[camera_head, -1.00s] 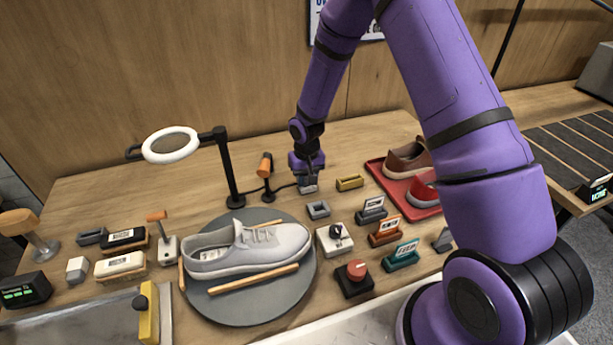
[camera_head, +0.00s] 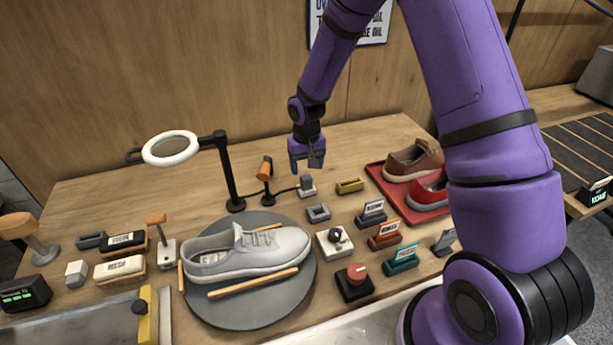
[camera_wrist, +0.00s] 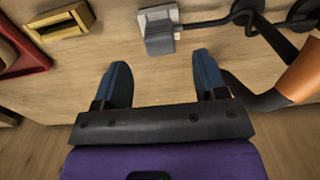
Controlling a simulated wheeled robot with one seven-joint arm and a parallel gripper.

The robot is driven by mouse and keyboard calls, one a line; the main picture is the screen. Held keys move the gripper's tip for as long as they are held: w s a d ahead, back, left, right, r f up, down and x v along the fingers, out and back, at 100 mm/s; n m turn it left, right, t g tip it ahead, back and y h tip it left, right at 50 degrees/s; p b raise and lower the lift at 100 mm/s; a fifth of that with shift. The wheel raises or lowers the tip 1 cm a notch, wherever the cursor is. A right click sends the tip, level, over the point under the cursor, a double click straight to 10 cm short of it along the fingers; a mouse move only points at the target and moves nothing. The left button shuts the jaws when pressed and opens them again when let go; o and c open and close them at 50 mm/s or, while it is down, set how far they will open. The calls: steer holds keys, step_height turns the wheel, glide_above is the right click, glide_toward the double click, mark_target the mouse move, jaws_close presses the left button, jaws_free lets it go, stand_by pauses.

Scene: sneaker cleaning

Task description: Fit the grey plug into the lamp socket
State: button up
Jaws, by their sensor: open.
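The grey plug (camera_head: 306,181) stands at the light-coloured lamp socket (camera_head: 308,192) on the table, right of the lamp. In the wrist view the plug (camera_wrist: 160,41) overlaps the pale socket plate (camera_wrist: 158,14), with its dark cord running off to the right. The plug looks in place on the socket, but I cannot tell how deep it sits. My gripper (camera_head: 306,165) is open and empty, above and behind the plug. In the wrist view its two blue fingers (camera_wrist: 162,66) are spread apart, clear of the plug.
The ring lamp (camera_head: 171,148) and an orange-headed stand (camera_head: 265,170) are left of the socket. A yellow holder (camera_head: 349,185) and a grey holder (camera_head: 318,212) are close by. A red tray (camera_head: 378,172) with shoes is to the right. A sneaker (camera_head: 245,252) lies in front.

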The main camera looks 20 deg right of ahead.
steer(key=shift+r, duration=2.05)
steer(key=shift+r, duration=0.15)
step_height(320, 180, up, 13)
steer(key=t, duration=0.1)
glide_above(306, 177)
steer(key=s+d, duration=0.3)
steer(key=s, duration=0.1)
steer(key=s+d+r+t, duration=0.1)
steer(key=s+d+r, duration=0.1)
steer(key=s+r, duration=0.65)
steer(key=s+d+r+t, duration=0.1)
steer(key=s+r, duration=0.4)
steer(key=s, duration=0.5)
steer(key=s+d+r+t, duration=0.1)
steer(key=s+r, duration=0.4)
steer(key=s, duration=0.5)
steer(key=shift+s+r+t, duration=0.15)
steer(key=shift+s+t, duration=0.1)
steer(key=shift+t, duration=0.35)
